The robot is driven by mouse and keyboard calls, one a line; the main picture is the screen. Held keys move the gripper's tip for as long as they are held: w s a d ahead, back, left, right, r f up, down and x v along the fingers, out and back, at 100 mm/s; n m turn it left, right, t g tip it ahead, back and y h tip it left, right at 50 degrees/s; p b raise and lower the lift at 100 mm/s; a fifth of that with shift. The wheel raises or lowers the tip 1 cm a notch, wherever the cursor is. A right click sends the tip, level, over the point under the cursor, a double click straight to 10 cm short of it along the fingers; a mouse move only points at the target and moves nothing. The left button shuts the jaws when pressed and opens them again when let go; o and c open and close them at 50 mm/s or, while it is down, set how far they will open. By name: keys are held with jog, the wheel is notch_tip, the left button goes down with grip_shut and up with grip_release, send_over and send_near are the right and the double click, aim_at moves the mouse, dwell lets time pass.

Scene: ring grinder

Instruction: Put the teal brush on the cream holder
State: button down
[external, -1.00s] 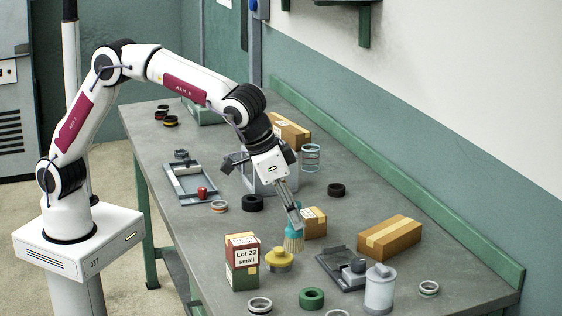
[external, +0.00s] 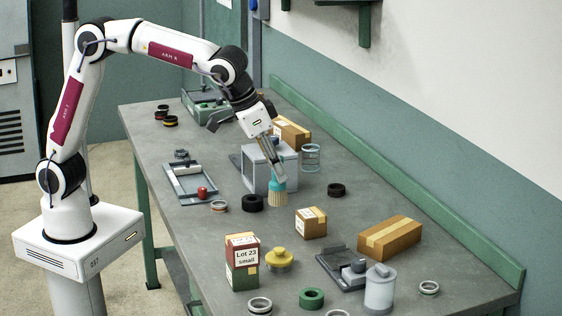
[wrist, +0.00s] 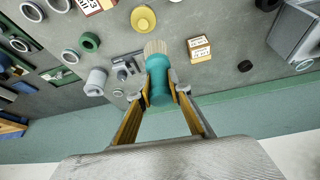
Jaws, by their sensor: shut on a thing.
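The teal brush (external: 278,185) has pale bristles that point down. My gripper (external: 274,172) is shut on its teal body and holds it in front of the grey box-shaped machine (external: 256,172). In the wrist view, the brush (wrist: 158,66) sits between the two fingers of my gripper (wrist: 168,94), bristles pointing away from me. I cannot pick out a cream holder for certain in either view. A yellow round piece with a knob (external: 279,258) stands on the bench, apart from the brush; it also shows in the wrist view (wrist: 143,18).
A black ring (external: 252,202) lies left of the brush and another (external: 336,190) to its right. A small carton (external: 311,223), the Lot 23 box (external: 242,262), a long carton (external: 389,237) and a grey canister (external: 379,290) stand nearer. Bare bench lies between the brush and small carton.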

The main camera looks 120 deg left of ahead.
jog(key=s+a+f+m, duration=0.1)
jog(key=s+f, duration=0.1)
jog(key=s, duration=0.6)
jog(key=shift+s+f+h, duration=0.15)
jog(key=shift+f+h, duration=0.1)
jog(key=shift+h, duration=0.05)
jog(key=shift+a, duration=0.1)
notch_tip(320, 180, down, 6)
jog(key=shift+f, duration=0.15)
dwell(0.4)
jog(key=shift+f, duration=1.85)
jog(key=shift+f, duration=0.15)
